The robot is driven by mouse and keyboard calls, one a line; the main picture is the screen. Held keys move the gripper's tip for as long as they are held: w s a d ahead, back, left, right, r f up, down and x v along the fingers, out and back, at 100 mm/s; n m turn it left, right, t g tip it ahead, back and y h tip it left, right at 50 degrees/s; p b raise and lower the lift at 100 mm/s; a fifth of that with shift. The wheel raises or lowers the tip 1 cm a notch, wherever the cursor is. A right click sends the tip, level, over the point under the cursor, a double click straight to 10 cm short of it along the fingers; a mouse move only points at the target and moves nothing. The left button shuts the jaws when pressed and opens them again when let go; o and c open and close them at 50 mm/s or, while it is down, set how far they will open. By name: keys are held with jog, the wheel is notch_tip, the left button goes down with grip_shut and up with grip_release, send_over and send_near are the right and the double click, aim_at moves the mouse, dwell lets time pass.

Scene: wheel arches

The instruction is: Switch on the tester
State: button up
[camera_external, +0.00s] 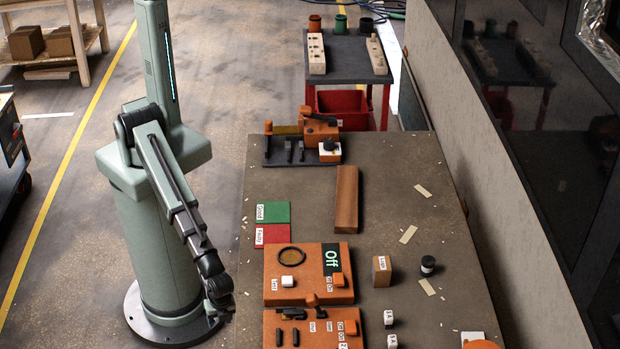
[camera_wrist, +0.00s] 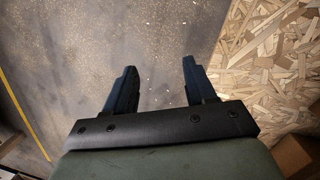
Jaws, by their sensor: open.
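The tester looks to be the orange box (camera_external: 290,262) near the middle of the table's left edge. It has a dark round ring, a white block and a dark display reading "Off" (camera_external: 331,259). An orange switch (camera_external: 338,280) sits below the display, beside a small label. My gripper (camera_external: 222,308) hangs at the table's left edge, to the left of the orange boxes and apart from them. In the wrist view my gripper (camera_wrist: 157,88) is open and empty, with bare floor between its fingers.
A second orange box (camera_external: 310,330) with switches stands in front. Green (camera_external: 272,212) and red (camera_external: 272,234) labelled pads lie behind the tester. A wooden bar (camera_external: 346,200), a wooden block (camera_external: 382,271) and a black cylinder (camera_external: 428,266) stand on the table (camera_external: 400,165). Its far right is mostly clear.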

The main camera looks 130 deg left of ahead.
jog(key=w+d+r+m+t+h, duration=0.1)
jog(key=w+d+r+m+t, duration=0.25)
jog(key=w+d+r, duration=1.45)
jog(key=shift+m+t+h, duration=0.4)
jog(key=shift+m+t, duration=0.05)
jog(key=shift+m, duration=0.4)
jog(key=w+r, duration=0.4)
jog(key=r, duration=0.3)
jog(key=w+a+r, duration=0.1)
jog(key=w+r, duration=0.2)
jog(key=r, duration=0.4)
jog(key=w+r, duration=0.4)
jog(key=r, duration=0.3)
jog(key=shift+w+a+r, duration=0.1)
jog(key=shift+w+a, duration=0.25)
jog(key=w+a+r, duration=0.3)
jog(key=a+r, duration=0.1)
jog(key=a, duration=0.3)
jog(key=n+g+y, duration=0.1)
jog(key=g+y, duration=0.1)
send_near(339, 280)
notch_tip(339, 280, down, 8)
jog(key=shift+f, duration=0.25)
jog(key=shift+c, duration=0.2)
